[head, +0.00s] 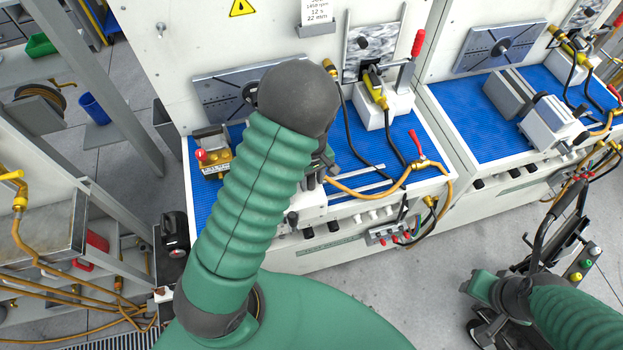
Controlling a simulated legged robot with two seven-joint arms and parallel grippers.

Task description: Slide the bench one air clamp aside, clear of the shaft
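On bench one (431,178), a blue ribbed mat lies below a grey plate with a dark shaft hub (250,93). A pale block (312,204), which looks like part of the air clamp, shows at the bench's front edge, mostly behind my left arm. My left gripper (320,168) is at the block, largely hidden by my forearm and elbow. I cannot tell whether it touches the block or is open. My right gripper (487,328) is low at the lower right, away from the bench. Its fingers are too unclear to read.
A white fixture (384,106) with a red-handled lever stands at the back of bench one. Yellow and black hoses (395,187) cross the front right. Bench two (478,122) adjoins on the right.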

